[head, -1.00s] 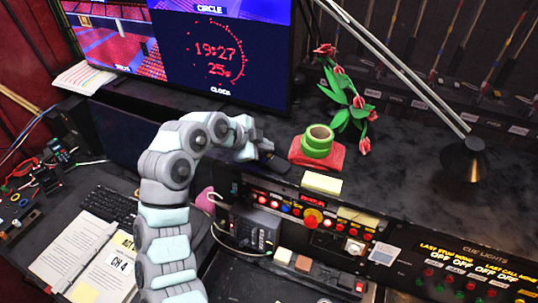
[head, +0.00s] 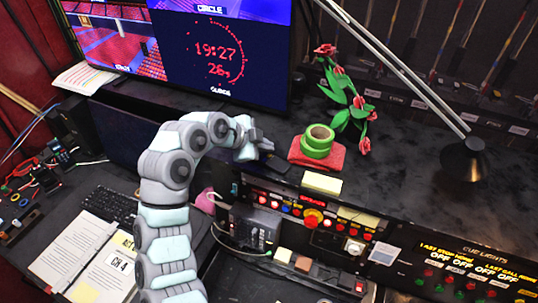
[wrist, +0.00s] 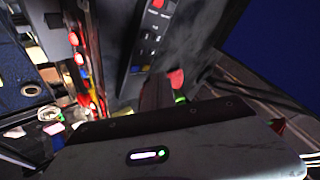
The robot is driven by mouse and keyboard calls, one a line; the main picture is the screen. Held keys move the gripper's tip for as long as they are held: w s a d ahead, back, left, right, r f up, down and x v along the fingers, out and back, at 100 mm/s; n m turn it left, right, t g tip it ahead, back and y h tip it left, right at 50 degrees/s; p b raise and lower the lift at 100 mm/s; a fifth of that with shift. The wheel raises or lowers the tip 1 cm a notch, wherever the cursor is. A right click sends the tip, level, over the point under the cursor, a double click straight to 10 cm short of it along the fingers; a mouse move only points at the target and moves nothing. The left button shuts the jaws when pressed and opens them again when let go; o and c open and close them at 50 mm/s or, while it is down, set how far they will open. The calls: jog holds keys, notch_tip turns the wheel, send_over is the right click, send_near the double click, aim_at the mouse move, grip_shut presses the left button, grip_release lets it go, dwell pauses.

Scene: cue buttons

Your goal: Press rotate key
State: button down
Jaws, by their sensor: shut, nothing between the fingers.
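My gripper (head: 262,147) is shut and empty at the back of the desk, left of the red cloth. It is close to a small black device (head: 280,164) on the dark ledge; contact cannot be told. In the wrist view, a dark panel with small pale-marked keys and a red button (wrist: 157,4) stands just beyond the gripper. The key markings are too small to read, so I cannot tell which is the rotate key. The wrist view is tilted, and my gripper's pale housing covers its bottom.
A green tape roll (head: 317,141) sits on a red cloth (head: 330,159), with red tulips (head: 349,112) behind. A button console (head: 312,217) with a large red button lies in front. A lamp base (head: 464,158) stands right; a monitor (head: 215,50) stands behind the arm.

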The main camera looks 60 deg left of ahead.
aim_at(266, 157)
jog(key=shift+f, duration=0.15)
jog(key=shift+f+b, duration=0.3)
jog(key=shift+b, duration=0.3)
jog(key=shift+f+b, duration=0.25)
jog(key=shift+b, duration=0.1)
dwell(0.4)
jog(key=shift+r, duration=0.75)
jog(key=shift+r, duration=0.1)
jog(key=shift+r+b, duration=0.55)
jog(key=shift+r, duration=1.8)
